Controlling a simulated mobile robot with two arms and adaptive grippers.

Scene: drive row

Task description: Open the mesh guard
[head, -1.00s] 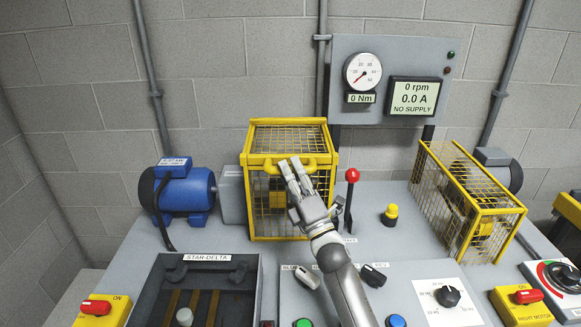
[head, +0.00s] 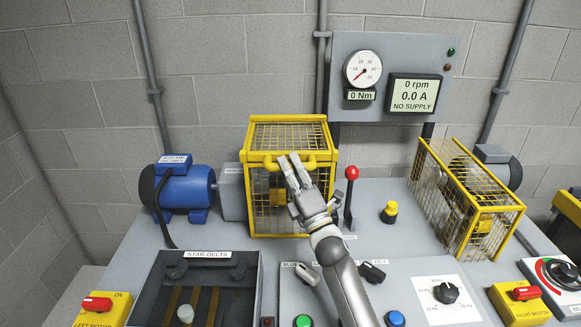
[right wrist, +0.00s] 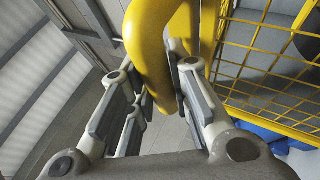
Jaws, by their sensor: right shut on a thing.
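The mesh guard (head: 258,215) is a yellow-framed wire cage standing closed at the middle of the bench. A yellow bar handle (head: 258,158) runs across its upper front edge. My right gripper (head: 292,160) is shut on the right part of this handle. In the right wrist view the thick yellow handle (right wrist: 150,45) passes between the fingers, with the guard's mesh (right wrist: 250,60) to the right. The machinery inside the cage shows only partly through the wire. My left gripper is not in view.
A blue motor (head: 185,190) stands left of the guard. A red-knobbed lever (head: 350,190) rises close to its right. Another yellow mesh cage (head: 465,200) stands further right. The meter panel (head: 400,55) is behind, and switch panels line the front.

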